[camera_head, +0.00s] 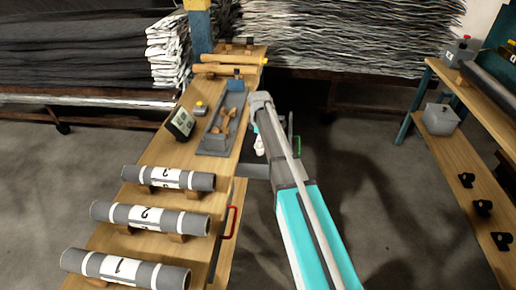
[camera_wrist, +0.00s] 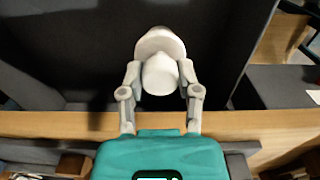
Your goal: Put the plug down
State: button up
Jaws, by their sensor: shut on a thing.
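The plug (camera_wrist: 161,68) is white and rounded, with a wider disc behind a narrower end. In the wrist view it sits between the two grey fingers of my gripper (camera_wrist: 160,82), which are shut on it. In the head view the plug (camera_head: 260,146) shows as a small white piece below the end of my arm, just off the right edge of the workbench (camera_head: 172,146). In the wrist view it appears over a dark, grey-walled recess (camera_wrist: 75,50) beyond the bench's wooden edge. Its exact height above that recess cannot be told.
Three numbered grey rolls (camera_head: 150,217) lie across the near bench on wooden rests. A grey tray (camera_head: 213,149) with wooden pieces, a small display (camera_head: 181,124) and wooden rollers (camera_head: 226,69) are farther back. A red handle (camera_head: 232,222) juts from the bench side. Another bench (camera_head: 448,150) stands right.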

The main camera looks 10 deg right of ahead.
jog(key=shift+w+a+f+b, duration=0.1)
jog(key=shift+w+f+b, duration=0.15)
jog(key=shift+f+b, duration=0.15)
jog(key=shift+w+a+f+b, duration=0.1)
jog(key=shift+f+b, duration=1.5)
jog(key=shift+f, duration=0.05)
jog(key=shift+f, duration=0.15)
jog(key=o, duration=0.9)
jog(key=shift+r, duration=0.25)
notch_tip(320, 180, up, 12)
jog(key=p, duration=1.2)
jog(key=shift+a, duration=0.1)
